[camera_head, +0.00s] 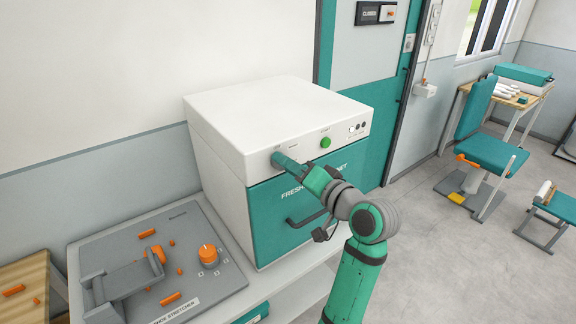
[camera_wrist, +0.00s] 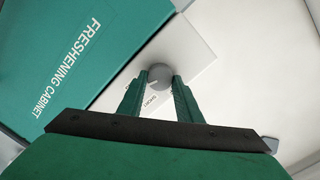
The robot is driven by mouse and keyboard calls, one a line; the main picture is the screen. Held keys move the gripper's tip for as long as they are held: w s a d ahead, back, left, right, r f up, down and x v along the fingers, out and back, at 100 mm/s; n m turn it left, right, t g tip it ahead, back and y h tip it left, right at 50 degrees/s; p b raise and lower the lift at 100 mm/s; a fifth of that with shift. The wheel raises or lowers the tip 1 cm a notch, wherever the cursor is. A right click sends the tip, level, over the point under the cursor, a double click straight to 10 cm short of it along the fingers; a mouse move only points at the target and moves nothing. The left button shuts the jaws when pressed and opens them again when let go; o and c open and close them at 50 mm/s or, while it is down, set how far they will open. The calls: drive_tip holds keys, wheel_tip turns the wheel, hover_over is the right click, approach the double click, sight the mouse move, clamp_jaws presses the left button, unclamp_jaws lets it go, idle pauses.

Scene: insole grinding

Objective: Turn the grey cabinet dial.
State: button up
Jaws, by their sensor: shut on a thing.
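The freshening cabinet (camera_head: 300,205) is a white box with a green front door and a dark handle (camera_head: 305,218). Its grey round dial (camera_wrist: 160,76) shows in the wrist view, on the white panel above the door. My gripper (camera_wrist: 159,82) has its two green fingers on either side of the dial, shut on it. In the head view my gripper (camera_head: 283,160) reaches the upper left of the cabinet front and hides the dial. A green button (camera_head: 325,142) sits to the right on the same panel.
A grey shoe stretcher (camera_head: 220,268) with orange knobs stands left of the cabinet on the same counter. A green chair (camera_head: 490,150) and a wooden table (camera_head: 510,105) stand at the far right. The grey floor (camera_head: 430,240) between is clear.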

drive_tip(key=shift+d+m, duration=0.15)
drive_tip(key=shift+m, duration=0.85)
drive_tip(key=o, duration=1)
drive_tip(key=shift+o, duration=0.2)
drive_tip(key=f+v, duration=0.1)
drive_tip(key=v, duration=0.9)
drive_tip(key=shift+s+d+r, duration=0.25)
drive_tip(key=shift+d+r, duration=0.1)
drive_tip(key=shift+r, duration=0.1)
